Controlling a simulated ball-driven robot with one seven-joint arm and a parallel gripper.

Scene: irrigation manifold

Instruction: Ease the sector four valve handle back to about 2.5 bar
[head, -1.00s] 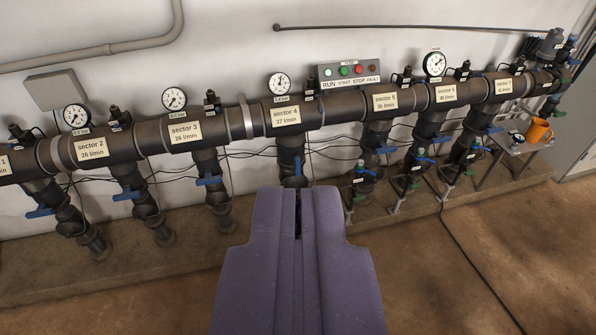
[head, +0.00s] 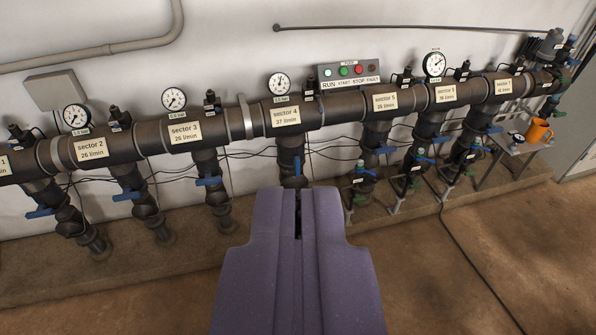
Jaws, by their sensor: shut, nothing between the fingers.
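The sector 4 label (head: 287,116), reading 27 l/min, is on the dark main pipe. My purple gripper (head: 298,192) is shut and empty, pointing at the lower part of this branch. Whether it touches the handle cannot be told.
Neighbouring branches carry blue handles, such as sector 3's (head: 208,181) and sector 2's (head: 126,195). A control box (head: 349,74) with RUN, START, STOP and FAULT is above the pipe. The brown floor in front is mostly clear.

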